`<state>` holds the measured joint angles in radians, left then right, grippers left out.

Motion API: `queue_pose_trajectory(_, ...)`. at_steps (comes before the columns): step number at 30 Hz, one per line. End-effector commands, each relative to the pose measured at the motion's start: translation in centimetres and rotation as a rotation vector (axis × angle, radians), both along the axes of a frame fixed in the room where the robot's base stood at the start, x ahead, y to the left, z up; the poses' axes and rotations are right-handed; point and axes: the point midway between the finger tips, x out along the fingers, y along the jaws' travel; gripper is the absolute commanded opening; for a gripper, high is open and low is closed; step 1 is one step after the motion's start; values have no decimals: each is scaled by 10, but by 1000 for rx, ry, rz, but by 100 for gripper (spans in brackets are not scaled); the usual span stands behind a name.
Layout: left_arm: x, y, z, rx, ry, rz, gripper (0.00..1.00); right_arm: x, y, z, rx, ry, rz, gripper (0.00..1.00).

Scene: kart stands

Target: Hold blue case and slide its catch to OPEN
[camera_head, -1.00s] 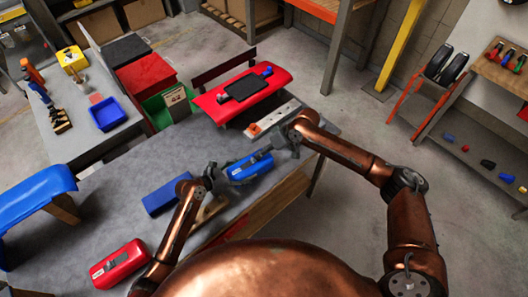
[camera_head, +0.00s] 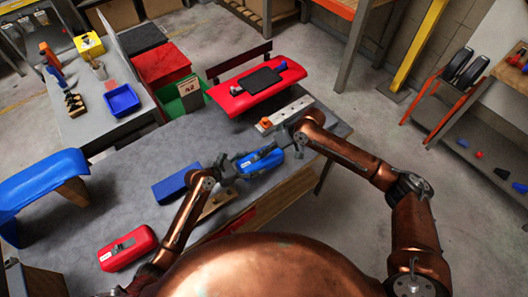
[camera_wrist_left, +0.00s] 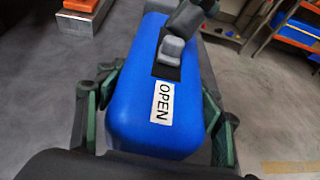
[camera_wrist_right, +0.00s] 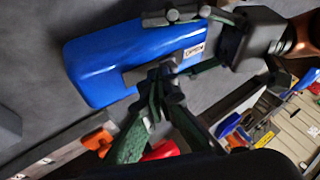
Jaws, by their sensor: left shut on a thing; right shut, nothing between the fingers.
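The blue case (camera_head: 262,163) is at the far right part of the grey table, and its label reads OPEN in the left wrist view (camera_wrist_left: 162,101). My left gripper (camera_head: 230,170) is shut on the case's near end, with a finger on either side. The grey catch (camera_wrist_left: 172,47) sits in a dark slot on top, beyond the label. My right gripper (camera_wrist_right: 165,78) is shut and empty, its fingertips at the slot, close to the catch's far side. I cannot tell whether they touch the catch. The fingertips partly hide the slot in the right wrist view.
A red case (camera_head: 127,248) and a blue block (camera_head: 175,183) lie on the table (camera_head: 120,190) to the left. A metal bar with an orange piece (camera_head: 284,116) is just beyond the blue case. A red padded bench (camera_head: 258,90) stands behind the table.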

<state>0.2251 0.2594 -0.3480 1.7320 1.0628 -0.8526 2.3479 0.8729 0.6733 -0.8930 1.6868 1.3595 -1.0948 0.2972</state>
Motion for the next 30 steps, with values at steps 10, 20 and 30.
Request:
queue_pose_trajectory(10, 0, 0, -1, 0, 2, -1, 28, 15, -54, 33, -2, -4, -4, 0)
queue_pose_trajectory(20, 0, 0, -1, 0, 2, -1, 28, 9, -84, 74, -1, -2, -4, 0)
queue_pose_trajectory(30, 0, 0, -1, 0, 2, -1, 28, 9, -88, 80, -1, 0, -4, 0)
